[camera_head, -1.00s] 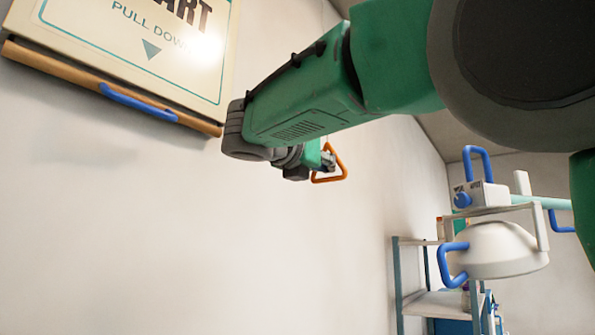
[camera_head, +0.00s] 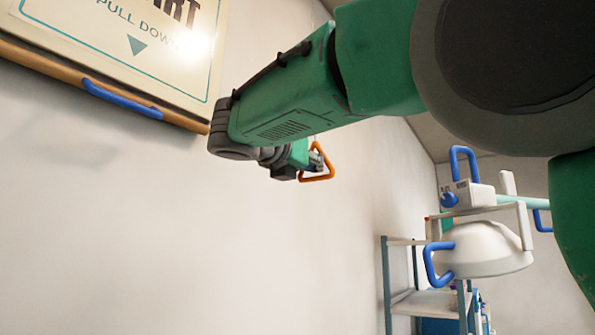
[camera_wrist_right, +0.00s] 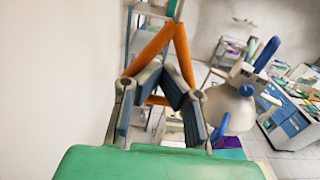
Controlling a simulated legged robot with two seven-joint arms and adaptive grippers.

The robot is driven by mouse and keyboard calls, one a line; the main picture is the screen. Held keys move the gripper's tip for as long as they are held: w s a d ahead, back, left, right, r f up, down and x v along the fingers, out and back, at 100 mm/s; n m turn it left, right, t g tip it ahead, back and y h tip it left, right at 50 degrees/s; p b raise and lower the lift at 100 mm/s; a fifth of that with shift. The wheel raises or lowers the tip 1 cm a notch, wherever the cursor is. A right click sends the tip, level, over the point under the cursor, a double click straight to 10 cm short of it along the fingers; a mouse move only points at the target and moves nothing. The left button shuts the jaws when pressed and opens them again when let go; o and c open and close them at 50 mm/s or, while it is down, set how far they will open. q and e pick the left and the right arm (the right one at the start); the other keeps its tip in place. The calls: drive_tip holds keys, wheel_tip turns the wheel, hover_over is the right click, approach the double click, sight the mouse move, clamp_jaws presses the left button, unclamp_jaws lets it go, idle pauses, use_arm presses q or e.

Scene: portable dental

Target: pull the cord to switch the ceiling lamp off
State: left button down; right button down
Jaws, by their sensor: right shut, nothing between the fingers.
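An orange triangular pull handle (camera_head: 318,178) hangs near the pale wall at the end of my right arm in the head view. Its cord cannot be made out there. My right gripper (camera_head: 312,160) is at the handle and overlaps it in the picture. In the wrist view the right gripper (camera_wrist_right: 165,80) has its fingers closed together, with nothing held. The orange handle (camera_wrist_right: 150,52) rises just beyond the fingertips, and its lower bar shows between the fingers. I cannot tell whether the fingers pass through the triangle or touch it. The left gripper is out of view.
A pull-down chart (camera_head: 110,45) with a blue handle hangs upper left. A white dome-shaped lamp head (camera_head: 485,250) with blue handles is at right, before a shelf rack (camera_head: 425,303). The wrist view shows a blue-fronted cabinet (camera_wrist_right: 290,125). The wall at lower left is clear.

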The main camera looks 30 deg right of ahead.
sight(314, 180)
idle(0.3)
drive_tip(key=shift+w+f+b, duration=0.15)
drive_tip(key=shift+f+b, duration=0.15)
drive_tip(key=shift+f, duration=0.35)
drive_tip(key=shift+f+b, duration=0.5)
drive_tip(key=shift+f, duration=0.35)
drive_tip(key=shift+s+r+p, duration=0.2)
drive_tip(key=shift+r+p, duration=1.4)
drive_tip(key=shift+p, duration=0.45)
